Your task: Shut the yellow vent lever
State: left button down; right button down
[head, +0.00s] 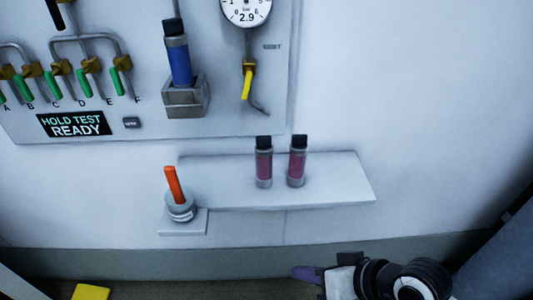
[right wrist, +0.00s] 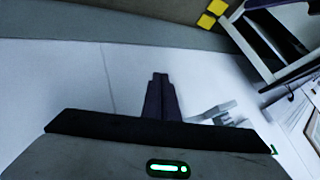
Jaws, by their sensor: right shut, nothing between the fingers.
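The yellow vent lever (head: 246,85) hangs from a brass valve (head: 249,67) below the round gauge (head: 246,10) in the head view. It points down and slightly left, nearly along the grey pipe, beside the "VENT" label. My right gripper (head: 300,272) is low at the bottom of the head view, well below and right of the lever, touching nothing. Its dark fingers are together and empty in the right wrist view (right wrist: 160,82). The lever cannot be made out in the right wrist view. My left gripper is not in view.
A blue column (head: 178,62) stands in a grey holder. Two pink columns (head: 264,168) (head: 297,168) stand on a white shelf (head: 345,180). An orange-handled item (head: 174,185) sits at its left. Green levers (head: 84,82) line the panel's left. The display (head: 74,124) reads "HOLD TEST READY".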

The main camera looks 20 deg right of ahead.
jog(key=w+d+r+m+t+y, duration=0.1)
jog(key=w+d+r+m+t, duration=0.1)
jog(key=r, duration=0.6)
jog(key=w+d+r+m+t+y, duration=0.2)
jog(key=w+r+m+t, duration=0.2)
jog(key=r, duration=0.4)
jog(key=w+d+r+m+t+y, duration=0.1)
jog(key=w+d+r+m+t, duration=0.2)
jog(key=r+m, duration=0.4)
notch_tip(320, 180, up, 2)
jog(key=shift+w+r+t+y, duration=0.1)
jog(key=shift+w+t+y, duration=0.2)
jog(key=shift+w+t, duration=0.6)
jog(key=shift+w+d+g, duration=0.1)
jog(key=shift+w+g, duration=0.15)
jog(key=shift+g, duration=0.05)
